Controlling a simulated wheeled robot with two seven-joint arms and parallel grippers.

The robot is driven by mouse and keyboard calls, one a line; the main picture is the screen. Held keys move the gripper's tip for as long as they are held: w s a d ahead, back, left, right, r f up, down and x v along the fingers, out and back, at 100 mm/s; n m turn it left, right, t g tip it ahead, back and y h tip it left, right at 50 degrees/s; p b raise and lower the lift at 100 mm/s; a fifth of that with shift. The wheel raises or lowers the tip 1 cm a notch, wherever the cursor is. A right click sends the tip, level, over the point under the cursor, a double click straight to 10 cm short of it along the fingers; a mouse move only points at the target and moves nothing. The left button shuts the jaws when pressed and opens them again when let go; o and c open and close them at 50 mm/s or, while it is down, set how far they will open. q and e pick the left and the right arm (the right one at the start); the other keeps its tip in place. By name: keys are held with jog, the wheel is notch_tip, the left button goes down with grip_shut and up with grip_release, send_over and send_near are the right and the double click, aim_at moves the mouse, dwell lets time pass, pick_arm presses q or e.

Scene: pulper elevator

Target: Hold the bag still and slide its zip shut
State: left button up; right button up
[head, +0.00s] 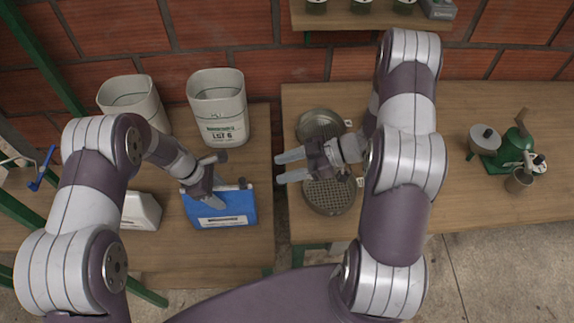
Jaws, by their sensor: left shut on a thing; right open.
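The blue bag (232,209), with a white label on its front, is on the left wooden table near its right end. A dark strip runs along the bag's upper edge, with a small dark piece (243,183) toward its right end; I cannot tell whether this is the zip slider. My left gripper (214,202) is over the bag's upper left part and shut on it, hiding part of that edge. My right gripper (279,168) is open and empty, to the right of the bag and apart from it, fingers pointing left.
Two pale bins, one marked LST 6 (218,110), stand behind the bag. A white block (141,211) is to its left. Round sieves (329,196) lie under my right gripper. A green grinder (515,150) stands far right. A gap separates the tables.

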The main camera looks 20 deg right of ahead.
pick_arm(q)
jog(key=shift+s+a+f, duration=0.1)
jog(key=shift+s+f, duration=0.05)
jog(key=shift+f, duration=0.05)
jog(key=o, duration=1.4)
jog(key=shift+c, duration=0.2)
jog(key=shift+o, duration=1)
jog(key=shift+w, duration=0.2)
